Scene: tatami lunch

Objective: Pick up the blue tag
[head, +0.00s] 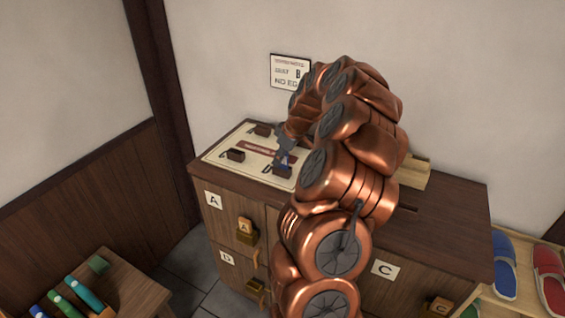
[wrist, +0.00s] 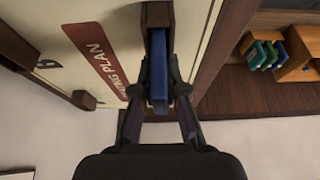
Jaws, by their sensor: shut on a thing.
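The blue tag (wrist: 159,72) is a narrow blue piece between my fingertips in the wrist view. My gripper (wrist: 160,90) is shut on it, with one finger on each side. The tag's far end meets a dark brown wooden holder (wrist: 158,14) on the seating plan board; I cannot tell whether it is still seated there. In the head view my gripper (head: 283,150) is low over the board's right part, with a bit of blue at its tips. My copper arm hides part of the cabinet top.
The cream seating plan board (head: 222,146) carries several small dark holders. It lies on a wooden cabinet (head: 450,208) with lettered doors. A holder of green and blue tags (wrist: 264,54) stands nearby in the wrist view. Slippers (head: 504,262) sit on a rack at right.

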